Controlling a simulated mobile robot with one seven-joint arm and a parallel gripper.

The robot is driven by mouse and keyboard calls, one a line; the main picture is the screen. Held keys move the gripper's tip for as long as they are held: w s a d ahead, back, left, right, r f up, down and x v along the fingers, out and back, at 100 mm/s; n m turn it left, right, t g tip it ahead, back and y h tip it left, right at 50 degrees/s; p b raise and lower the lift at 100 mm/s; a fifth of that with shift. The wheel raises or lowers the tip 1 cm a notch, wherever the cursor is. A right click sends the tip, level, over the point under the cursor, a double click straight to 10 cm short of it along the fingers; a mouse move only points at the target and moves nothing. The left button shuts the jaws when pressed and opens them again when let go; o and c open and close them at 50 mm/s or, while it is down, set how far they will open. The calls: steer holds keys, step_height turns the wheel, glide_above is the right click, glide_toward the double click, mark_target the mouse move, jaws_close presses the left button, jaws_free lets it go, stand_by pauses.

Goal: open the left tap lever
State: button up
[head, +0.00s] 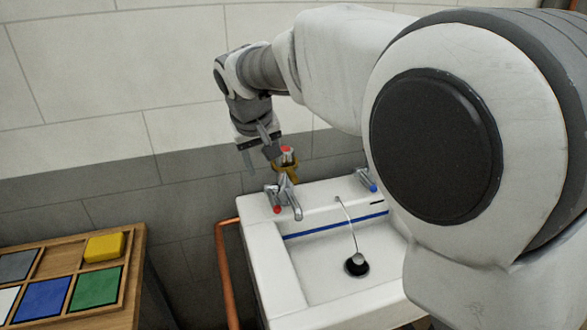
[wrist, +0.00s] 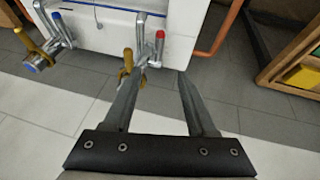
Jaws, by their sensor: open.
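The left tap (head: 291,198) is chrome and stands on the back left corner of the white sink (head: 266,262). Its short lever (head: 276,201) ends in a red tip, which also shows in the wrist view (wrist: 160,35). A brass fitting with a red top (head: 287,165) is behind the tap, beside my gripper. My gripper (head: 259,163) is open and empty, above and behind the left tap. In the wrist view my fingers (wrist: 158,75) point toward the tap with a gap between them. The left finger's tip overlaps the brass fitting (wrist: 127,63); contact cannot be told.
The right tap (head: 366,181) has a blue tip. A plug on a chain (head: 356,264) lies in the basin. A copper pipe (head: 225,270) runs left of the sink. A wooden table with coloured tiles (head: 133,262) stands farther left. The tiled wall is close behind.

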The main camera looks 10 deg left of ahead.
mark_target(274, 201)
steer(key=b+x, duration=0.3)
steer(key=x, duration=1.4)
steer(key=shift+w+f, duration=0.1)
jaws_close()
stand_by(0.8)
